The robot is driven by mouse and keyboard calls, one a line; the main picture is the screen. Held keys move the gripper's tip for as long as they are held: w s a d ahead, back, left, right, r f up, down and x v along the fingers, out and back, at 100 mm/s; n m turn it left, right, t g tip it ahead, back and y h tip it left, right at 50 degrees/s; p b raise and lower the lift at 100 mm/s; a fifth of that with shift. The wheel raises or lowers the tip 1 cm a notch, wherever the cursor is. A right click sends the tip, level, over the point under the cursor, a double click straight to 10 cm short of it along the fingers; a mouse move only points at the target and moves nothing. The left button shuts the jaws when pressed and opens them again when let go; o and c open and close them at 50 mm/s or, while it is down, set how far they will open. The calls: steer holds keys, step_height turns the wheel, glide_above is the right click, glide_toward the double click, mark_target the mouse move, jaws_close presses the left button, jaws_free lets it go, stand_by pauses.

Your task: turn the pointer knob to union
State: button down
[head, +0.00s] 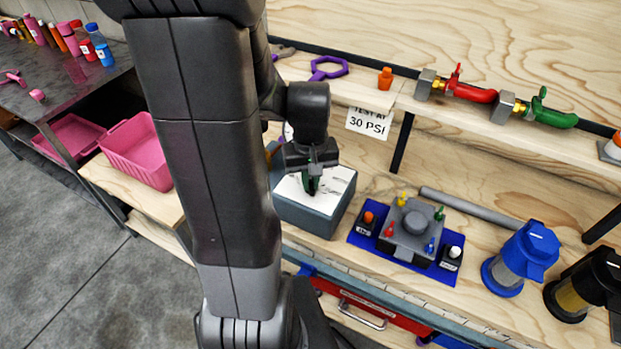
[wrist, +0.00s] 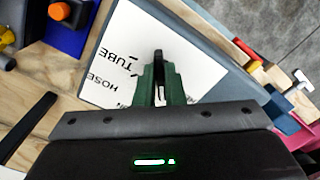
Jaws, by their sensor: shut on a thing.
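The pointer knob (wrist: 158,57) is a black bar on the white label plate (wrist: 115,62) of a grey box (head: 310,215). In the wrist view the plate reads TUBE and HOSE; other print is partly covered, and I cannot read a union mark. My gripper (head: 313,186) points down over the box. In the wrist view its green fingers (wrist: 158,82) are shut on the knob, one on each side. The knob's tip sticks out beyond the fingers, near the word TUBE. In the head view the fingers mostly hide the knob.
A blue mat (head: 363,241) with a grey valve block (head: 412,228) lies right of the box. A blue-capped filter (head: 522,257) stands farther right. A shelf (head: 480,122) with red and green valves runs behind. A pink bin (head: 140,150) sits left.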

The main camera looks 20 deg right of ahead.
steer(key=m, duration=0.3)
steer(key=shift+a+m, duration=0.1)
steer(key=shift+m, duration=0.3)
steer(key=shift+w+a+m, duration=0.1)
steer(key=shift+m, duration=1.7)
steer(key=c, duration=1.5)
jaws_free()
step_height(320, 180, up, 14)
steer(key=shift+f, duration=0.1)
